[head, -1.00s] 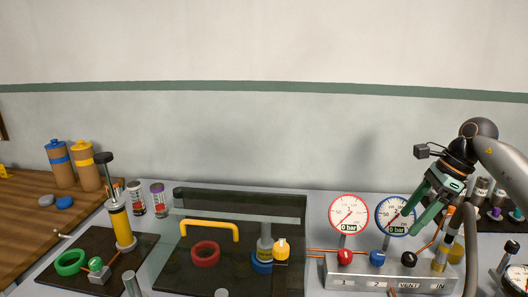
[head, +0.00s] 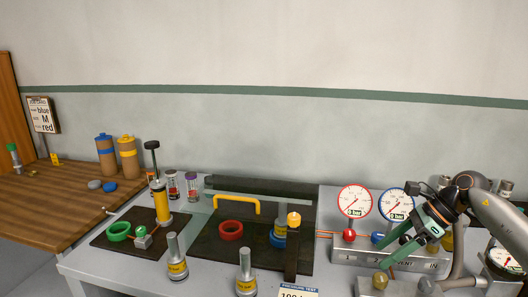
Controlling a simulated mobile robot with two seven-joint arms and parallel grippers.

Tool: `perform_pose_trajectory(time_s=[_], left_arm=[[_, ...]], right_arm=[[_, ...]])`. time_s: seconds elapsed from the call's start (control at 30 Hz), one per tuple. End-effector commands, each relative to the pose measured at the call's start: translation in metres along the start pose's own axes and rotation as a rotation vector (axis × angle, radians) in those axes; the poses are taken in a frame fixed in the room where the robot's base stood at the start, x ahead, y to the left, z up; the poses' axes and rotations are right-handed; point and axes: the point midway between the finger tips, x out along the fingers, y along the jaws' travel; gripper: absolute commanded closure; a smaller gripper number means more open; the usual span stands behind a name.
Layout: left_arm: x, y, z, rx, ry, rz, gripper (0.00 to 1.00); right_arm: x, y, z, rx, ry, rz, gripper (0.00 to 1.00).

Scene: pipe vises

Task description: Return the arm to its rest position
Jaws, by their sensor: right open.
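My right arm comes in from the right. Its right gripper (head: 388,254) has teal fingers, which are open with nothing between them. They point down and to the left, in front of the right part of the grey valve manifold (head: 345,250). The fingers and wrist hide part of the manifold. I cannot tell whether the fingertips touch it. The red-rimmed gauge (head: 355,201) and blue-rimmed gauge (head: 396,204) stand behind, both reading 0 bar. My left gripper is not in view.
Silver posts (head: 177,257) stand at the front. A yellow cylinder (head: 161,203) stands left. A wooden table (head: 55,207) lies further left. The space above the bench is open.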

Motion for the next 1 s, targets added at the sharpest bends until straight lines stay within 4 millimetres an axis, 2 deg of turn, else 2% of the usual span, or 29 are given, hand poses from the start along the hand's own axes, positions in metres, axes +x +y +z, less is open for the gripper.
perform_pose_trajectory(time_s=[0.03,0.1,0.2,0.3,0.43,0.57,0.67,0.77,0.87,1.0], left_arm=[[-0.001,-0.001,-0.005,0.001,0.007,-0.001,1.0],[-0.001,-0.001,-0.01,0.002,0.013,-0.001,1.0],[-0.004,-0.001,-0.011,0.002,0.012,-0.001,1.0],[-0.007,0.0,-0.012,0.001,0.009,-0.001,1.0],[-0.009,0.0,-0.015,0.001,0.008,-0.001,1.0],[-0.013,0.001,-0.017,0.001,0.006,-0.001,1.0],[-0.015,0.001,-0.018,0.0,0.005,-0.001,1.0],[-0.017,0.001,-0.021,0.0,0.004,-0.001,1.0],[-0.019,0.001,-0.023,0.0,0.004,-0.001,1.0],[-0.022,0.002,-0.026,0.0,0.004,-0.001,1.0]], right_arm=[[0.024,0.009,0.01,0.023,-0.061,0.031,0.26],[0.055,0.021,0.029,0.073,-0.166,0.07,0.26],[0.097,0.044,0.057,0.188,-0.339,0.142,0.26],[0.13,0.069,0.083,0.357,-0.524,0.227,0.26],[0.156,0.095,0.106,0.64,-0.751,0.338,0.26],[0.169,0.11,0.112,0.984,-0.952,0.447,0.26],[0.178,0.115,0.101,1.283,-1.084,0.52,0.26],[0.187,0.119,0.078,1.607,-1.198,0.58,0.26],[0.199,0.126,0.042,1.95,-1.289,0.624,0.26],[0.221,0.15,-0.023,2.457,-1.379,0.645,0.26]])
